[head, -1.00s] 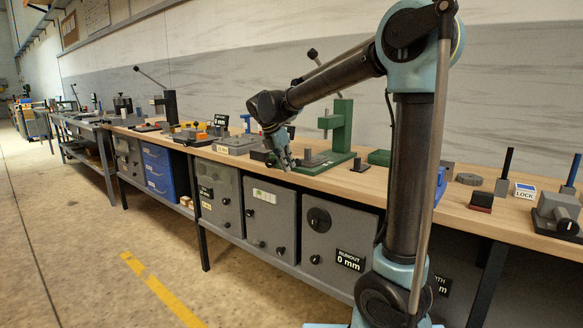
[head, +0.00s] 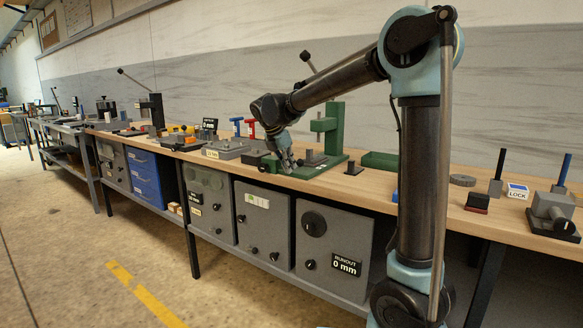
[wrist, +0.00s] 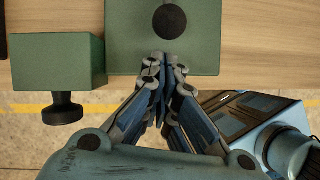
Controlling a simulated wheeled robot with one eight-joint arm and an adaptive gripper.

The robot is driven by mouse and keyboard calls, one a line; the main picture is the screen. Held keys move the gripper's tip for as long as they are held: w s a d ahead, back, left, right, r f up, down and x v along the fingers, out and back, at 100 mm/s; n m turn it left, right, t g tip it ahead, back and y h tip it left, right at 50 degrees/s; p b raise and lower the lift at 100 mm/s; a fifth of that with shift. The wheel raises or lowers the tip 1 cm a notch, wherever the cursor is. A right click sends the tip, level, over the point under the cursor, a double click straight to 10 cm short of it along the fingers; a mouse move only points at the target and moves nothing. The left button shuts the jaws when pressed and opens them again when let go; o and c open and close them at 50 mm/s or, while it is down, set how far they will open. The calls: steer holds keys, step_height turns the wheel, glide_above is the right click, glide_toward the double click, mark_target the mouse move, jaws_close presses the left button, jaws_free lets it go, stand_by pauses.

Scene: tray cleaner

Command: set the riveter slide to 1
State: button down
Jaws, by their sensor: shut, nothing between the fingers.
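My gripper (head: 288,163) is shut and empty, pointing down at the front of a green press-like machine (head: 331,124) with a black-knobbed lever. In the wrist view the closed fingertips (wrist: 165,62) are at the front edge of a green plate (wrist: 205,45), just below a round black knob (wrist: 169,21). I cannot tell whether they touch. A green block (wrist: 58,62) with a black knob (wrist: 62,108) at its front is left of the fingers. No label marks the riveter slide in these views, so I cannot tell which part it is.
A grey fixture (head: 225,150) stands left of my gripper, with blue and red T-shaped pieces behind it. A low green block (head: 380,161) lies right of the machine. Grey cabinets (head: 334,238) stand under the wooden bench.

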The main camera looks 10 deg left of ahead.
steer(key=shift+s+a+f, duration=0.2)
steer(key=shift+s+a, duration=0.25)
steer(key=shift+s, duration=0.1)
steer(key=shift+s+a+f, duration=0.15)
steer(key=shift+s+a, duration=0.25)
steer(key=shift+s, duration=0.1)
steer(key=v, duration=1)
steer(key=s+d+f+m+g, duration=0.1)
steer(key=s+d+f+m, duration=0.25)
steer(key=d, duration=0.45)
steer(key=s+d+f+m+y, duration=0.1)
steer(key=s+d+f+m, duration=0.15)
steer(key=d+m, duration=0.45)
steer(key=s+d+f+m+g, duration=0.15)
steer(key=s+d, duration=0.25)
steer(key=d, duration=0.6)
steer(key=s+d+f+m+y, duration=0.1)
steer(key=s+d+f+m, duration=0.4)
steer(key=s+f+m, duration=0.2)
steer(key=s+d+f+m+y, duration=0.1)
steer(key=s+d+f+m, duration=0.5)
steer(key=s+f, duration=0.5)
steer(key=f+m, duration=0.1)
steer(key=m, duration=0.1)
steer(key=shift+d+f+m+t, duration=0.25)
steer(key=shift+f+m+t, duration=0.05)
steer(key=shift+f+t, duration=0.05)
